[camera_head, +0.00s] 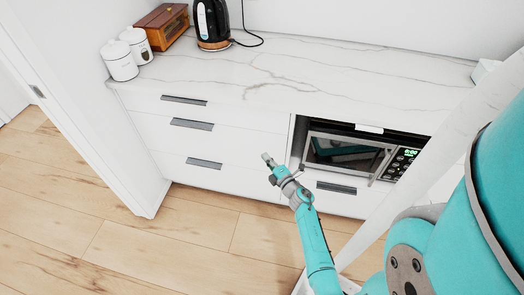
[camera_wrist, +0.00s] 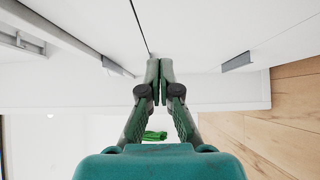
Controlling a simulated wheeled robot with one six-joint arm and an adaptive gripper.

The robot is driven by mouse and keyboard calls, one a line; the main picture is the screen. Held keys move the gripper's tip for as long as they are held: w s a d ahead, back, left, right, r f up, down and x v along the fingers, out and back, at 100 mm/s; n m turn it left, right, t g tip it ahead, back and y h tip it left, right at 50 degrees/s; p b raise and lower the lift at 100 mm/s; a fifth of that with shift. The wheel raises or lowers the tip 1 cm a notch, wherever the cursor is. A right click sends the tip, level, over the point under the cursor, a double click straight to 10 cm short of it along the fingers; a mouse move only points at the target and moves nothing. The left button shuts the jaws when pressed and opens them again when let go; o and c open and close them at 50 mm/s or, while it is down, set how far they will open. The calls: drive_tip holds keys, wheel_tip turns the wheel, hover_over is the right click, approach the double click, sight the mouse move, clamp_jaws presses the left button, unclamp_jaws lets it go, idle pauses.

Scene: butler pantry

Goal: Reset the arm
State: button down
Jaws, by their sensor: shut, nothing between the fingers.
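My gripper (camera_head: 267,158) is at the end of my turquoise arm, in front of the white drawer cabinet. In the wrist view my gripper (camera_wrist: 160,65) shows its two dark green fingers pressed together, with nothing between them. It appears empty, a little left of the microwave, with the drawer fronts behind it. Whether the fingertips touch a drawer front cannot be told.
The microwave (camera_head: 345,153) sits in the cabinet; its door looks closed. The drawers (camera_head: 225,143) look shut, with dark handles. On the marble counter (camera_head: 300,75) stand a kettle (camera_head: 211,22), white canisters (camera_head: 121,60) and a wooden box (camera_head: 162,25). The wooden floor (camera_head: 130,225) at left is clear.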

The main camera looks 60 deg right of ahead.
drive_tip(key=v, duration=0.3)
drive_tip(key=shift+s+a, duration=0.2)
drive_tip(key=shift+s, duration=0.15)
drive_tip(key=s+a+r+m+t+y, duration=0.1)
drive_tip(key=s+a+r+m, duration=0.3)
drive_tip(key=a, duration=0.9)
drive_tip(key=s+a+r+m+y, duration=0.15)
drive_tip(key=s+a, duration=0.45)
drive_tip(key=a, duration=0.7)
drive_tip(key=s+a+r+m+g+y, duration=0.1)
drive_tip(key=s+a+r+m+y, duration=0.1)
drive_tip(key=s+a+r, duration=0.3)
drive_tip(key=s+a+r+m+g+y, duration=0.1)
drive_tip(key=s+a+r+m+y, duration=0.2)
drive_tip(key=s+a+r+m, duration=0.2)
drive_tip(key=s+a+r, duration=0.1)
drive_tip(key=s+r, duration=0.2)
drive_tip(key=s, duration=0.4)
drive_tip(key=shift+r+g, duration=0.3)
drive_tip(key=shift+s+m, duration=0.1)
drive_tip(key=shift+m, duration=0.15)
